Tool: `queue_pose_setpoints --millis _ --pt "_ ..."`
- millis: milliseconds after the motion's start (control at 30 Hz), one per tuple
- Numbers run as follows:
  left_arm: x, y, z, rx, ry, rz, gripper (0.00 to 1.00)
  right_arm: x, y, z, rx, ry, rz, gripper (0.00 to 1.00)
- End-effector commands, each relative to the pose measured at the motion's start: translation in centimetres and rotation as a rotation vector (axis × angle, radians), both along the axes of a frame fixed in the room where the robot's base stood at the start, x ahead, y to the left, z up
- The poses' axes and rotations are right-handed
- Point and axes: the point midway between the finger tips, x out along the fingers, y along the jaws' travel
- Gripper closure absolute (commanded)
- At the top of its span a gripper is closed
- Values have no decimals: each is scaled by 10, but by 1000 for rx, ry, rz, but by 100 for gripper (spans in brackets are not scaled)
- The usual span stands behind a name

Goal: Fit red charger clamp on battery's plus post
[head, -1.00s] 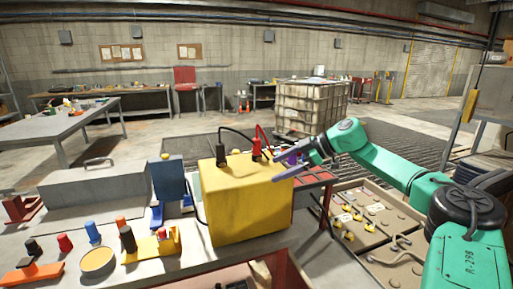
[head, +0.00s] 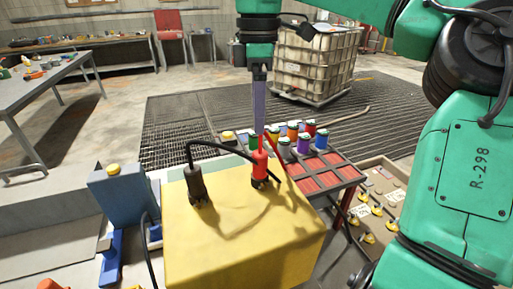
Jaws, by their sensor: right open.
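A yellow box-shaped battery (head: 245,240) fills the lower middle of the head view. A red clamp (head: 260,168) stands upright on its top, toward the far right edge. A black clamp (head: 197,186) stands on its top to the left. I cannot see a post under the red clamp, nor tell how it is seated. My right gripper (head: 259,132) points down, its purple fingers seen edge-on, just above or behind the red clamp. It is open, and I see nothing held; whether it touches the clamp I cannot tell. My left gripper is out of view.
Behind the battery is a red tray (head: 345,172) with several coloured capped cylinders (head: 304,143). A blue unit with a yellow knob (head: 128,208) stands to the left. A black cable (head: 215,144) arches over the battery. A caged white tank (head: 315,65) stands farther back.

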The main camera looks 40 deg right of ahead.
Motion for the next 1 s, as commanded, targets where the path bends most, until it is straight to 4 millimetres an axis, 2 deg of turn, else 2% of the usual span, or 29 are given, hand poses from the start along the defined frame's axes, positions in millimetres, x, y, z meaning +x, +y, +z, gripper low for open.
queue_pose_setpoints --millis 67,400,567,700,800,967,1000 --pt "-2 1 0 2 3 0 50 -2 1 -6 -6 7 -2 9" --pt "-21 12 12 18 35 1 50 -2 1 -83 -2 5 0 9" --pt "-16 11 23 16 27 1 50 -3 1 -102 -1 6 0 9" --pt "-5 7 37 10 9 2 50 -4 0 -130 0 8 0 9" --pt "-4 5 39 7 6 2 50 -4 0 -142 -2 4 -2 9" --pt "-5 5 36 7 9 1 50 -3 0 -145 -4 1 -2 9" --pt "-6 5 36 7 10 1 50 -3 0 -145 -4 1 -2 13"
